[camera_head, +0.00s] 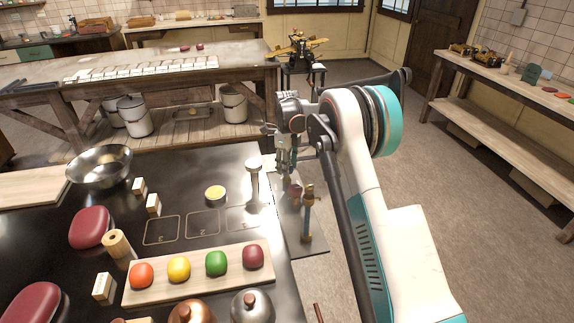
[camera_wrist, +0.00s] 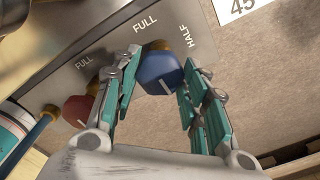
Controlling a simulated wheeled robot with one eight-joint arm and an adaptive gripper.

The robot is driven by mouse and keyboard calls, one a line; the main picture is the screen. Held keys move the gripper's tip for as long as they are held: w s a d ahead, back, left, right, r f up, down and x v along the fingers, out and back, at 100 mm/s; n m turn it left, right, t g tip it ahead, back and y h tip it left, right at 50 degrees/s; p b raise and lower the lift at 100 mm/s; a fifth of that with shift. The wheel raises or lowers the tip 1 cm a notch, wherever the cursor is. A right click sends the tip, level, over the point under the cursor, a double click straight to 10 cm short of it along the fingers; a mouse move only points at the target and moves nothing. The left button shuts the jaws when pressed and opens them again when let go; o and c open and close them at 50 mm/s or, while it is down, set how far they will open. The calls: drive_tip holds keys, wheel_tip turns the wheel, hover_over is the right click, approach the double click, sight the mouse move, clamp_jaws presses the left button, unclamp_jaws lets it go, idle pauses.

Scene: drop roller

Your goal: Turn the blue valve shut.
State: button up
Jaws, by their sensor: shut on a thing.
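The blue valve (camera_wrist: 162,74) is in the wrist view, at the top middle, on a grey metal panel (camera_wrist: 58,62). "FULL" is printed to its upper left and "HALF" to its right. A short pale mark shows on its face. My gripper (camera_wrist: 161,58) has its teal-padded fingers on either side of the blue valve and is shut on it. In the head view my gripper (camera_head: 285,163) is beside the dark table's right edge, over the valve stand; the blue valve cannot be made out there.
A red valve (camera_wrist: 78,110) sits close to the left finger, with its own "FULL" label. A brass-topped post (camera_head: 308,212) rises from the stand's base plate (camera_head: 308,245). Floor to the right is clear.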

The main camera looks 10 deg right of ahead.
drive_tip(key=shift+m, duration=0.4)
drive_tip(key=o, duration=1.1)
wheel_tip(320, 180, up, 12)
idle(0.3)
